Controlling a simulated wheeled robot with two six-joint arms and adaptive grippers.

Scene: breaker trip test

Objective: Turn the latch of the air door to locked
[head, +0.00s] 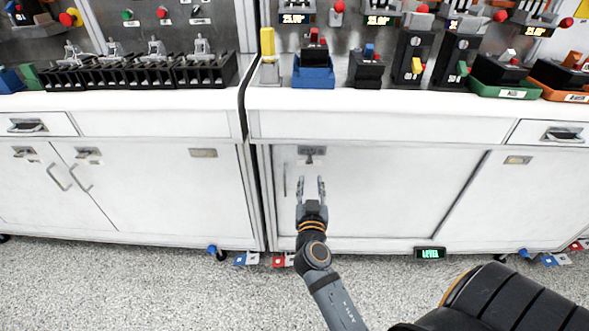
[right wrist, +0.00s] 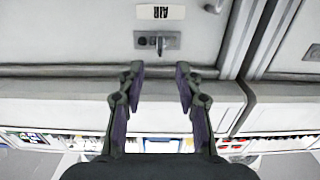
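The air door (head: 385,195) is a white panel on the front of the right cabinet. Its latch (head: 312,153) is a small grey plate with a dark knob near the door's top left. In the right wrist view, which is upside down, the latch (right wrist: 158,41) shows a short handle pointing along the picture's vertical, beside an AIR label (right wrist: 160,12). My right gripper (head: 310,183) is open and empty, in front of the door just below the latch in the head view. In the wrist view its fingertips (right wrist: 159,70) straddle the latch's line, apart from it. My left gripper is out of view.
The white worktop (head: 400,98) above carries several breakers and switch blocks. The left cabinet (head: 130,190) has two bar handles and its own latches. A green-lit display (head: 430,254) sits at the right cabinet's foot. The speckled floor in front is mostly clear.

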